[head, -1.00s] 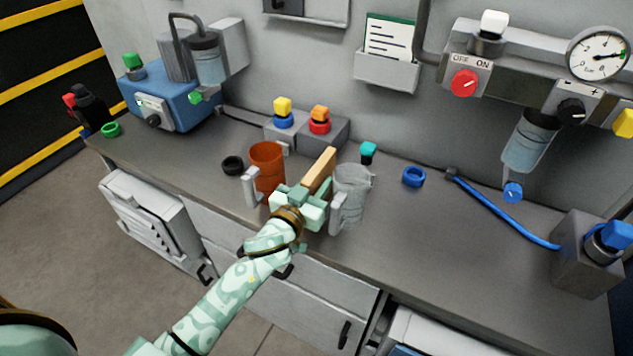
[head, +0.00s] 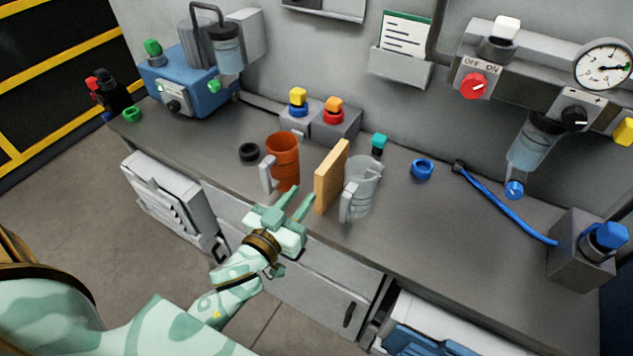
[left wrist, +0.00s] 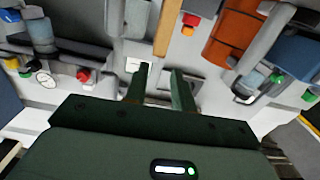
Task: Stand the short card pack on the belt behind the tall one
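I see no belt and nothing clearly a card pack; the views show a grey workbench. A flat tan board (head: 331,178) stands upright on the bench between an orange mug (head: 284,160) and a clear grey jug (head: 361,190). In the left wrist view, the tan board (left wrist: 167,28) shows beyond the fingertips, with the orange mug (left wrist: 230,40) to its right. My left gripper (head: 294,196) is open and empty, in front of the board, near the bench's front edge. Its two fingers (left wrist: 160,70) are apart in the left wrist view. My right gripper is not in view.
A black ring (head: 249,152) lies left of the mug and a blue ring (head: 422,169) right of the jug. Button boxes (head: 334,130) stand behind. A blue machine (head: 185,90) is at the left. A blue hose (head: 505,213) crosses the right side.

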